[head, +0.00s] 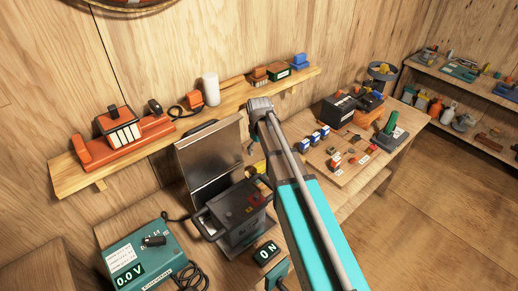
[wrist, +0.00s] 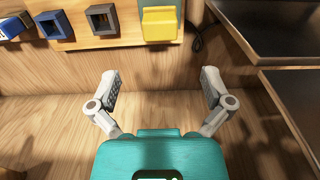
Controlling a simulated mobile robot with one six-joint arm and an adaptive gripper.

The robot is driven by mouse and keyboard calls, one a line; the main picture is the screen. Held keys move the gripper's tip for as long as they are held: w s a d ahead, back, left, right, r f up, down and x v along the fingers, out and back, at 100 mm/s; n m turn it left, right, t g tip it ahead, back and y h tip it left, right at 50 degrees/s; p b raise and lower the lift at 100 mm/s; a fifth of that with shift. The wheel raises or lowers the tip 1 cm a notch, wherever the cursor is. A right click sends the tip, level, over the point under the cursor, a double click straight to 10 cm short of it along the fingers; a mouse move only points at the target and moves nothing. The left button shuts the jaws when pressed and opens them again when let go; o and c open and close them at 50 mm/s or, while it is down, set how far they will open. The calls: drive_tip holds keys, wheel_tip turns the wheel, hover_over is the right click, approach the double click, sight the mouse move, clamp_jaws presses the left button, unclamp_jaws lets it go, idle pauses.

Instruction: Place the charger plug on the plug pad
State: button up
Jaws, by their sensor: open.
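My gripper (wrist: 160,90) is open in the wrist view, with its two grey fingers wide apart and nothing between them. A teal charger box (head: 143,256) with a "0.0 V" display stands at the lower left of the head view. A dark cable (head: 190,276) lies coiled beside it. I cannot clearly pick out the charger plug or the plug pad in either view.
A black battery-like box (head: 236,216) stands before an upright metal panel (head: 209,158). A "0 N" display (head: 266,252) is beside my arm. A yellow block (wrist: 159,24) is on a wooden board ahead of the fingers. Dark trays (wrist: 285,25) are at right.

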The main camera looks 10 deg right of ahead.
idle(0.5)
drive_tip(key=s+d+m, duration=0.3)
drive_tip(key=s+d, duration=0.1)
drive_tip(key=s, duration=0.5)
drive_tip(key=s+d+m, duration=0.3)
drive_tip(key=s+d, duration=0.1)
drive_tip(key=s, duration=0.6)
drive_tip(key=shift+m, duration=0.4)
